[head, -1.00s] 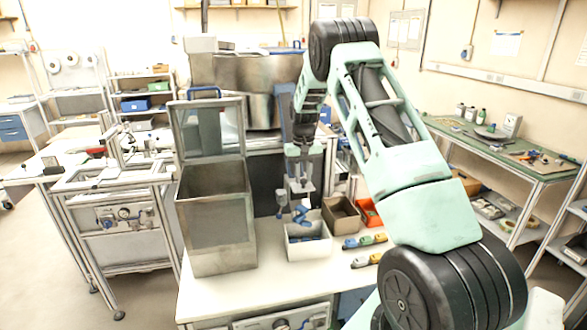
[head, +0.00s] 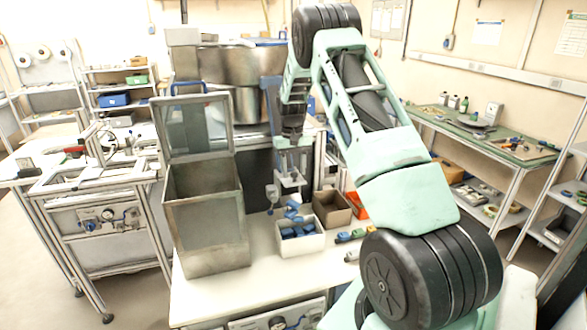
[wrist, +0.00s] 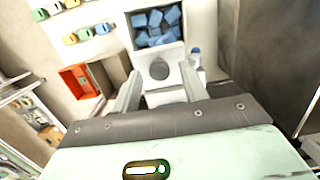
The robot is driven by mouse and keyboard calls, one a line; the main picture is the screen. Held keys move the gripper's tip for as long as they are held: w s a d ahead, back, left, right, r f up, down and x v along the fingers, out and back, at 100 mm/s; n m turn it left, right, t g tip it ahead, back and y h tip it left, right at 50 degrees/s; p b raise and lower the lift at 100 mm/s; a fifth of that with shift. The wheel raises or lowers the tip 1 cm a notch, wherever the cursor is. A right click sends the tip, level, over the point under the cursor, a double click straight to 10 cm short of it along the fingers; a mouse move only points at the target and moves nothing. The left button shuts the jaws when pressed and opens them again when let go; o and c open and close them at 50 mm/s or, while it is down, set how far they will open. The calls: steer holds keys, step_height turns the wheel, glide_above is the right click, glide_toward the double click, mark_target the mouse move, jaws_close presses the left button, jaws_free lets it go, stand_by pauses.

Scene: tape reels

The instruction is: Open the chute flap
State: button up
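No part is clearly recognisable as the chute flap. A tall metal box (head: 207,232) stands on the white table, with its framed lid (head: 193,127) raised and a blue handle on top. A blue upright part (head: 272,100) runs down beside the steel bowl, partly hidden by my arm. My gripper (head: 291,180) points down behind the white bin (head: 318,243). In the wrist view, my gripper (wrist: 160,88) has its fingers apart, with nothing visibly held. A grey round shape (wrist: 159,69) shows between them. Blue pieces (wrist: 157,38) lie in the white bin beyond.
A brown bin (head: 333,208) and an orange bin (head: 356,206) stand right of the white bin. Small coloured parts (head: 350,236) lie in front of them. The front of the white table (head: 245,295) is clear. A green-topped bench (head: 470,135) stands at the right.

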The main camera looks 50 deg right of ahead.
step_height(320, 180, up, 17)
steer(key=w+d+b, duration=0.1)
steer(key=b, duration=0.4)
steer(key=shift+w+r+b, duration=0.15)
steer(key=shift+w+b, duration=0.25)
steer(key=w+a+f+n+b, duration=0.1)
steer(key=a+f+n+b, duration=0.15)
steer(key=a, duration=0.85)
steer(key=w+a+f+n+b, duration=0.15)
steer(key=a+f, duration=0.25)
steer(key=a, duration=0.7)
steer(key=s+a+f+n+b, duration=0.2)
steer(key=s+a+f, duration=0.15)
steer(key=a, duration=0.45)
steer(key=s+a+f+n+b, duration=0.15)
steer(key=s+a, duration=0.25)
steer(key=a, duration=0.4)
steer(key=s+a+f+n+b, duration=0.1)
steer(key=s+a+f+n, duration=0.15)
steer(key=s+a, duration=0.35)
steer(key=s+a+f+n+b, duration=0.1)
steer(key=s+a+f+b, duration=0.1)
steer(key=s+a+f, duration=0.4)
steer(key=s+f+n+t+b, duration=0.1)
steer(key=s+f+n, duration=0.2)
steer(key=s, duration=1.2)
steer(key=shift+a+f+b, duration=0.15)
steer(key=shift+f+b, duration=0.25)
steer(key=shift+f, duration=0.55)
